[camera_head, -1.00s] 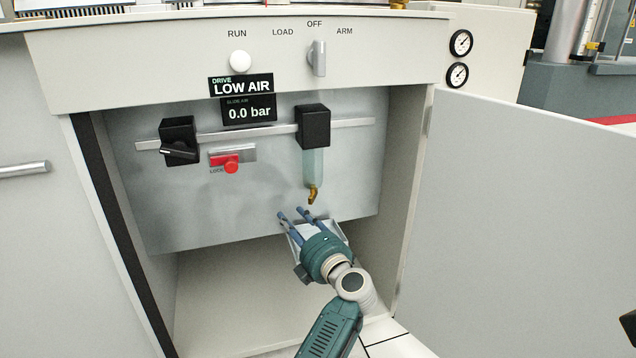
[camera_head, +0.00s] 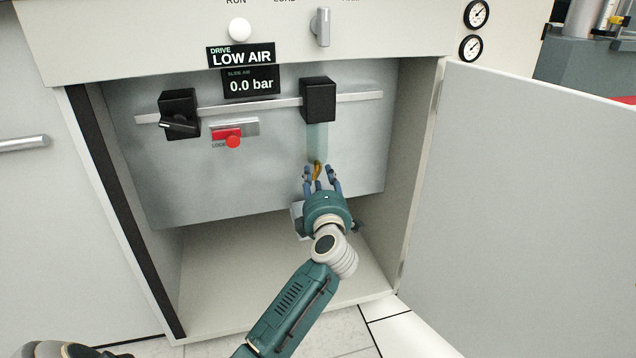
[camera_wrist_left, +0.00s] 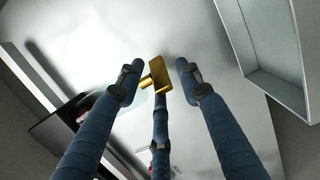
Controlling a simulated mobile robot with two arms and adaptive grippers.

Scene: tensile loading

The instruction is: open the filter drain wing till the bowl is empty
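The filter's clear bowl (camera_head: 317,140) hangs below a black block (camera_head: 317,100) on the rail inside the open cabinet. The brass drain wing (camera_head: 317,171) is at the bowl's lower end. My left gripper (camera_head: 321,176) is open, with its blue fingers around the wing from below. In the left wrist view the brass wing (camera_wrist_left: 157,77) lies between the spread fingers (camera_wrist_left: 158,75), with gaps to the two outer ones. I cannot tell whether the third finger touches it. Any liquid in the bowl cannot be made out. My right gripper does not show clearly.
A black rotary valve (camera_head: 179,122) and a red lockout knob (camera_head: 233,141) sit left on the panel. The display (camera_head: 251,83) reads 0.0 bar. The cabinet door (camera_head: 530,200) stands open at right.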

